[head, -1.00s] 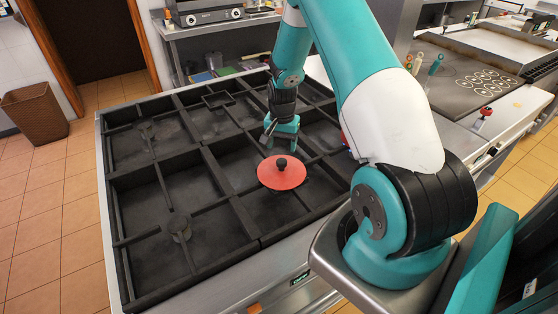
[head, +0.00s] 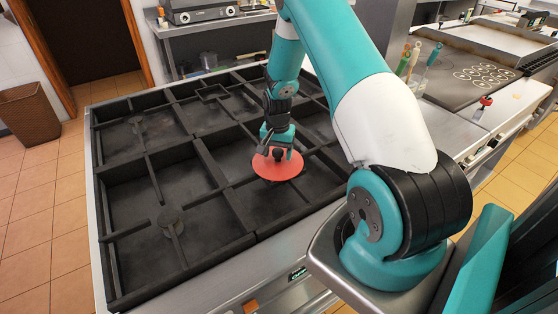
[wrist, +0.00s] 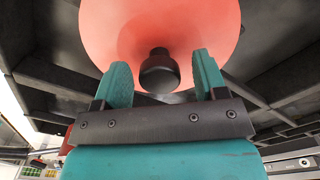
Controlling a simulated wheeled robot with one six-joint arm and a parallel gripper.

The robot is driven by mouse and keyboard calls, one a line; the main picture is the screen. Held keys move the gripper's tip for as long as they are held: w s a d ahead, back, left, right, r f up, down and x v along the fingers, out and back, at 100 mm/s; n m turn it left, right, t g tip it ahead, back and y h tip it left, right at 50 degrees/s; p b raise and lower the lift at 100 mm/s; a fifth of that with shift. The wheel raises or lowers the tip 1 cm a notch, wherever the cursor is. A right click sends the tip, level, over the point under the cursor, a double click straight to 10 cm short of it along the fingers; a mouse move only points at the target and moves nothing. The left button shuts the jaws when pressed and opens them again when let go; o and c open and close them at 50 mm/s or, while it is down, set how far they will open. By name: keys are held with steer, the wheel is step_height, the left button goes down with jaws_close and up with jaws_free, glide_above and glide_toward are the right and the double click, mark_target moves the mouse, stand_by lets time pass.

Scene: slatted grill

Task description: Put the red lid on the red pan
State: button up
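The red lid (head: 292,170) is a round disc with a black knob, lying on the dark slatted grill (head: 215,165) near its right front part. In the wrist view the lid (wrist: 160,22) fills the top middle, with its black knob (wrist: 159,72) below. My gripper (head: 277,154) is right at the lid. In the wrist view my gripper (wrist: 161,75) is open, one finger on each side of the knob, with gaps between the knob and both fingers. I cannot make out the red pan in either current view; my arm covers part of the grill's right side.
The grill has raised dark bars and recessed compartments, with a round burner (head: 172,220) at the front left. A hotplate (head: 470,80) and utensils (head: 415,62) stand to the right. A brown bin (head: 28,115) is on the floor at left.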

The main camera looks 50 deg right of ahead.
mark_target(278, 150)
steer(key=c, duration=1)
steer(key=shift+r+p, duration=1.65)
steer(key=shift+r, duration=0.85)
